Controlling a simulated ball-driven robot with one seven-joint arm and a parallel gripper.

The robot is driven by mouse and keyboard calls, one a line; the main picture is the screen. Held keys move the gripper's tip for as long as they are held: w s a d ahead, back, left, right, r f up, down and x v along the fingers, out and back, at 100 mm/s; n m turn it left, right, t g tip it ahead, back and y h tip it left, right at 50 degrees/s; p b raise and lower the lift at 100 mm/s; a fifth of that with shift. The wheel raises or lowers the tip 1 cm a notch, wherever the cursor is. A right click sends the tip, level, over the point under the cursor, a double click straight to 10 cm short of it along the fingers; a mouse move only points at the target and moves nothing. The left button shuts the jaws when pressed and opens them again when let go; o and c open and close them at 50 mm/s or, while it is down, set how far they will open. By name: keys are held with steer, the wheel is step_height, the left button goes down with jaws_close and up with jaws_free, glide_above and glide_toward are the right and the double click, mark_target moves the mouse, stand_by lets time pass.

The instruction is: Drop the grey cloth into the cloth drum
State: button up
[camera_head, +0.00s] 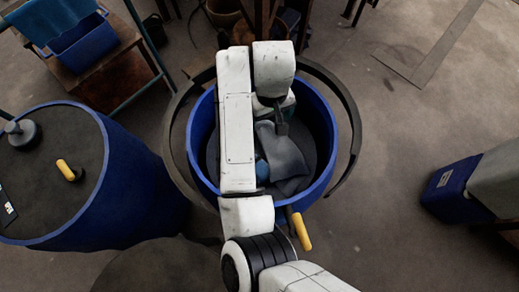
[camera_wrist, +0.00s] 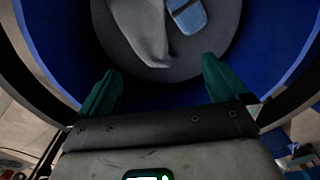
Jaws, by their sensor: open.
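The grey cloth (camera_head: 281,155) lies loosely inside the open blue drum (camera_head: 325,118), on its dark bottom. In the wrist view the grey cloth (camera_wrist: 146,32) is ahead of the fingertips, touching neither. My gripper (camera_wrist: 161,70) has its two green fingers spread wide with nothing between them. In the head view my gripper (camera_head: 279,118) reaches down into the drum's mouth from above, and my arm hides the drum's left part. A blue cloth-like item (camera_wrist: 187,14) lies close beside the grey cloth. The drum wall (camera_wrist: 272,60) surrounds the fingers.
A closed blue vat (camera_head: 135,190) with a dark lid and yellow handle stands at left. A dark ring (camera_head: 347,105) surrounds the open drum, with a yellow handle (camera_head: 301,231) at its front. A blue bin (camera_head: 84,45) sits on a table at upper left.

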step_height(320, 180, up, 11)
steer(key=p, duration=0.1)
stand_by(0.4)
steer(key=shift+f, duration=0.15)
